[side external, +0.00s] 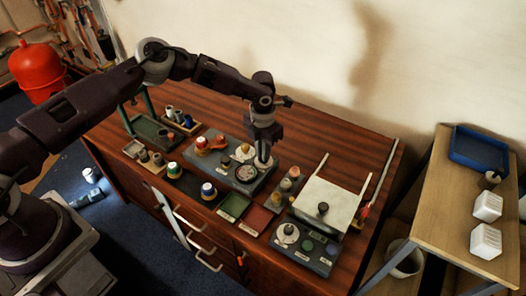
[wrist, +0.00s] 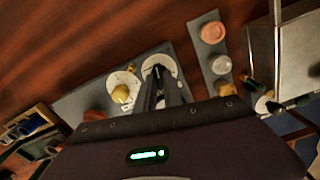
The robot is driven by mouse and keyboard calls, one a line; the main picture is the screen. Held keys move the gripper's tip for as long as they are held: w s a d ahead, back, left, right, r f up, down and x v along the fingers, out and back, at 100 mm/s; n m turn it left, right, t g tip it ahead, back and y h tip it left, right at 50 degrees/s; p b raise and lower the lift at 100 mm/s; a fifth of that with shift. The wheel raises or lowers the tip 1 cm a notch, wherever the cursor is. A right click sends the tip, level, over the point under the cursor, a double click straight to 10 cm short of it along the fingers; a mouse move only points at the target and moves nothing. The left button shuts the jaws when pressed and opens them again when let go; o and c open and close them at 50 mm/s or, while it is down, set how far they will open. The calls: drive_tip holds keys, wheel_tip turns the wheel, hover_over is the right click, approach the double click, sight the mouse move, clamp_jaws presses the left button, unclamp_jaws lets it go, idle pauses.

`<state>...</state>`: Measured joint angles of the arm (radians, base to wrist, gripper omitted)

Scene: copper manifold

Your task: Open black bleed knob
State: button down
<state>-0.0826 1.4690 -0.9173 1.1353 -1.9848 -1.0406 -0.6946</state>
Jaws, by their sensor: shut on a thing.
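The grey manifold plate (side external: 228,160) lies near the middle of the wooden bench. It carries a round gauge (side external: 246,173), a red handle (side external: 203,143) and a small yellow knob, which shows on a white dial in the wrist view (wrist: 120,93). My gripper (side external: 263,157) points down at the plate's right end. In the wrist view my gripper (wrist: 158,72) is shut over the second white dial (wrist: 169,62), on the black bleed knob. The knob itself is mostly hidden by the fingers, so its angle cannot be told.
Right of the plate is a narrow strip with several round pieces (side external: 286,184). Green and red mats (side external: 245,212) lie in front. Small trays with caps (side external: 150,155) are at left.

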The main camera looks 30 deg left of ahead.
drive_tip(key=m, duration=0.4)
drive_tip(key=shift+m, duration=0.3)
drive_tip(key=m, duration=0.3)
drive_tip(key=shift+w+a+m, duration=0.1)
drive_tip(key=shift+m, duration=0.2)
drive_tip(key=m, duration=0.3)
drive_tip(key=shift+m, duration=0.3)
drive_tip(key=shift+w+m, duration=0.1)
drive_tip(key=shift+m, duration=1.7)
drive_tip(key=c, duration=1.5)
unclamp_jaws()
drive_tip(key=shift+o, duration=0.2)
wheel_tip(320, 180, up, 7)
drive_tip(key=shift+r, duration=0.1)
